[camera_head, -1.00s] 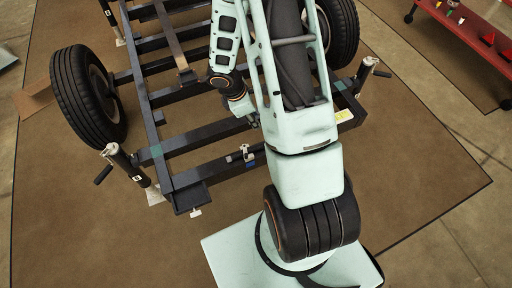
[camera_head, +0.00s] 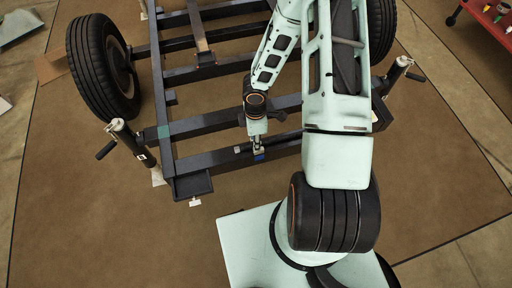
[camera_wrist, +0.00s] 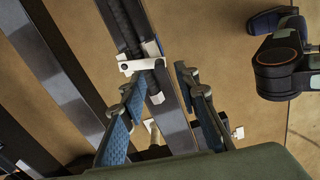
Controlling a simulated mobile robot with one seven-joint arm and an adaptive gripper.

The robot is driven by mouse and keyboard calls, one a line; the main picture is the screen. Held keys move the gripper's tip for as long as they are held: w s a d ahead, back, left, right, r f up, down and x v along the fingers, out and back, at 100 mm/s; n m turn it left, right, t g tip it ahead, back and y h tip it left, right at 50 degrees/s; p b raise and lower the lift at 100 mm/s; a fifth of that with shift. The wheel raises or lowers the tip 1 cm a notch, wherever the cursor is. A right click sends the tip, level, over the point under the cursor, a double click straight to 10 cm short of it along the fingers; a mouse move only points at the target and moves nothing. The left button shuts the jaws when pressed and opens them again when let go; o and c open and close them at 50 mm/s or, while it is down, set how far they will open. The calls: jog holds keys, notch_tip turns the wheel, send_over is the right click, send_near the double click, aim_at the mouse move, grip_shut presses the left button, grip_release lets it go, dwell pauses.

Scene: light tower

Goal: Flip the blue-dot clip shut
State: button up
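The clip (camera_wrist: 138,65) is a small pale metal fitting on a dark frame beam. In the wrist view it lies just ahead of my fingertips, nearer the left finger, with a dark bar running through it. Whether the clip's lever is up or down is unclear.
The dark trailer frame (camera_head: 205,160) spreads left and beyond, with a large tyre (camera_head: 98,68) at left. Crank jacks stand at the left (camera_head: 130,142) and right (camera_head: 394,76) corners. A red bench (camera_head: 490,22) is far right.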

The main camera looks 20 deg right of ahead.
notch_tip(320, 180, down, 4)
jog(key=shift+f+b, duration=0.2)
jog(key=shift+b, duration=0.35)
jog(key=shift+c, duration=0.3)
grip_shut()
